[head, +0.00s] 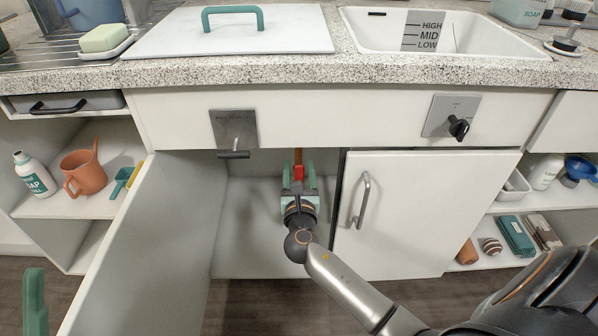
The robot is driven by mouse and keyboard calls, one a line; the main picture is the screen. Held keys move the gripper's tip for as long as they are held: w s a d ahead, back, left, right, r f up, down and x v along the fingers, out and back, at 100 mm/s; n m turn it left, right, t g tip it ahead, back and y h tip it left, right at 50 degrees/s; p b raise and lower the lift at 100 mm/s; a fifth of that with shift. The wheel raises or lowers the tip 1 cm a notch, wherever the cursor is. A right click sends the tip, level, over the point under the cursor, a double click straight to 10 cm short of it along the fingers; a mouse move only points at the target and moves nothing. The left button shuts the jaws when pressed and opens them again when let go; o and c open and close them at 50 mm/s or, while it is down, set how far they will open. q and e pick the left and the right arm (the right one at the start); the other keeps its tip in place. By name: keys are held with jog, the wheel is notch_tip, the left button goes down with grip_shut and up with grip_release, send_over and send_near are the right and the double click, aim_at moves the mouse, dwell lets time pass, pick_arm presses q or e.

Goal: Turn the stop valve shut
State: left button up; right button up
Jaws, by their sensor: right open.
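The stop valve shows as a red handle (298,172) on a copper pipe (297,155), inside the open cabinet below the counter. My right gripper (299,178) reaches into the cabinet, its green fingers open on either side of the red handle. I cannot tell whether the fingers touch it. The gripper hides the lower part of the valve. A green finger of my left gripper (34,302) shows at the bottom left, away from the valve; the rest is out of view.
The left cabinet door (150,235) stands open, and the right door (415,215) with its bar handle is closed close to my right arm. A lever plate (234,128) and a dial (459,127) are on the front panel. Open shelves flank the cabinet.

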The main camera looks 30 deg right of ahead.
jog(key=shift+w+d, duration=0.15)
jog(key=shift+w, duration=0.05)
grip_shut()
dwell(0.4)
dwell(1.0)
